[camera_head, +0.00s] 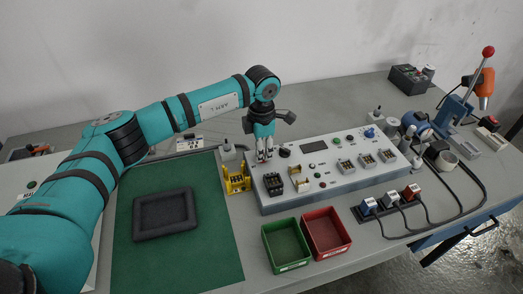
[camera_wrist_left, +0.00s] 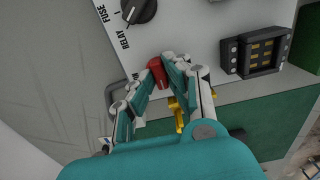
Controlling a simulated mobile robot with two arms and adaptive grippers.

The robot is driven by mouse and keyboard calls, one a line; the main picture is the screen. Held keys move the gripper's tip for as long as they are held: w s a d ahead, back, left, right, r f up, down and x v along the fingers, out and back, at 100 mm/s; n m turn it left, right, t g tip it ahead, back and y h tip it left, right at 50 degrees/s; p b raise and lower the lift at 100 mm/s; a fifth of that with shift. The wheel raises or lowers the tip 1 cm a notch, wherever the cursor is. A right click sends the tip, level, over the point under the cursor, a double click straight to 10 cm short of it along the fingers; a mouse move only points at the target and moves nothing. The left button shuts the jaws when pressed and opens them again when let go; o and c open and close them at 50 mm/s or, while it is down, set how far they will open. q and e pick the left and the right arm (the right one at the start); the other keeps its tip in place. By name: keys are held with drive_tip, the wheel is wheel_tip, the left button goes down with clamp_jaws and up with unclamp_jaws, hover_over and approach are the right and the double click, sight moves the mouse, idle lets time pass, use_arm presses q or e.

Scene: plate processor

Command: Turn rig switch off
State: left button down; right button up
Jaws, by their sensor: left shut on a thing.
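The grey rig control box (camera_head: 300,203) stands on the table, with buttons, sockets and a small display on top. My left gripper (camera_head: 264,155) reaches down to the left back corner of its panel. In the left wrist view the fingers (camera_wrist_left: 165,75) are shut on a small red switch (camera_wrist_left: 156,70) near the panel's edge. Only its red top shows; its base and position are hidden. A black rotary knob (camera_wrist_left: 139,10) marked FUSE and RELAY sits beside it, also visible in the head view (camera_head: 285,152). My right gripper is not in view.
A yellow holder (camera_head: 236,180) stands left of the box. A green bin (camera_head: 286,246) and a red bin (camera_head: 327,234) are in front. A black frame (camera_head: 165,232) lies on a green mat (camera_head: 222,250). A red-knobbed lever press (camera_head: 462,100) stands at right.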

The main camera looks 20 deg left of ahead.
use_arm(q)
drive_tip(key=c, duration=1.3)
unclamp_jaws()
drive_tip(key=shift+c, duration=0.2)
wheel_tip(320, 180, up, 12)
